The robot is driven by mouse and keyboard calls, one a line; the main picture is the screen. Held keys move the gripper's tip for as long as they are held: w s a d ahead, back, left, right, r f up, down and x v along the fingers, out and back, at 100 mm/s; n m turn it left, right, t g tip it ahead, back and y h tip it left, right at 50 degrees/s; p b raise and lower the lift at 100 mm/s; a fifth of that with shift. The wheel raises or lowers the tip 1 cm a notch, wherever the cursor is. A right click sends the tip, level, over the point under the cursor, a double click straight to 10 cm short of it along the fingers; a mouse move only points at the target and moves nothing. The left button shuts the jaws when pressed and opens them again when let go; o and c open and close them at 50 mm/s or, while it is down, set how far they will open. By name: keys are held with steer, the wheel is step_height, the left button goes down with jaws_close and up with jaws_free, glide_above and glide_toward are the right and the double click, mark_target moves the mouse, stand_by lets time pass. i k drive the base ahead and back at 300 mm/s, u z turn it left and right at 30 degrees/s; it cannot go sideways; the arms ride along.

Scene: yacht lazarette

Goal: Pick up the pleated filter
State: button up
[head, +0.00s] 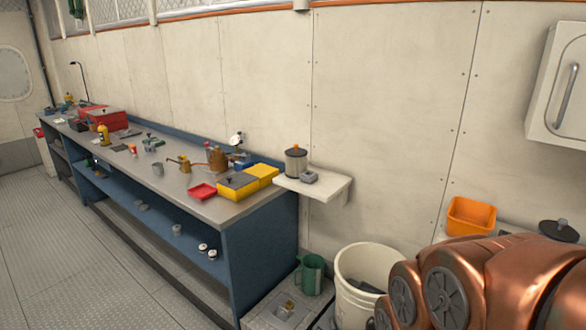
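A short upright cylinder with pale ribbed sides and a dark cap with a small orange top (296,161) stands on a small white wall shelf (328,189); it looks like the pleated filter. A small grey block (309,177) sits close to it on its right. My copper-coloured arm fills the lower right corner, well to the right of the shelf. My gripper is not in view.
A long blue workbench (262,222) crowded with tools and trays runs along the wall left of the shelf. Below stand a white bucket (348,300) and a green jug (311,275). An orange bin (470,216) is at right. The floor at left is clear.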

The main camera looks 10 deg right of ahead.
mark_target(295, 157)
steer(key=u, duration=0.8)
steer(key=i, duration=0.9)
steer(key=u, duration=0.9)
steer(key=i, duration=1.5)
steer(key=z, duration=0.85)
steer(key=i, duration=0.85)
steer(key=z, duration=1.2)
steer(key=i, duration=0.25)
steer(key=z, duration=0.2)
